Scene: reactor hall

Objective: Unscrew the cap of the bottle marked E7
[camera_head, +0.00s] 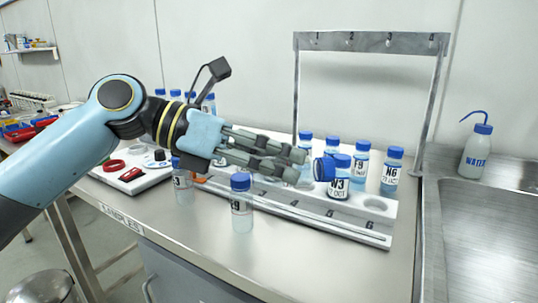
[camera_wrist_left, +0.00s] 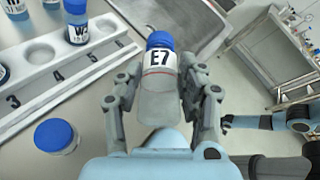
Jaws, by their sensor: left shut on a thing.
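The bottle marked E7 (camera_wrist_left: 160,75) is between the fingers of my left gripper (camera_wrist_left: 160,100) in the left wrist view. Its blue cap (camera_wrist_left: 160,41) is on and points away from the palm. In the head view my left gripper (camera_head: 296,166) is shut on this bottle above the rack. The bottle lies tilted nearly on its side, and its blue cap (camera_head: 323,169) sticks out to the right past the fingertips. The fingers hide most of its body in that view.
A white rack (camera_head: 377,230) with numbered places stands below the gripper, with several blue-capped bottles, such as one marked N6 (camera_head: 391,172), around it. A blue-capped bottle (camera_head: 241,212) stands in front. A metal frame (camera_head: 297,90), wash bottle (camera_head: 475,155) and sink (camera_head: 480,215) are near.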

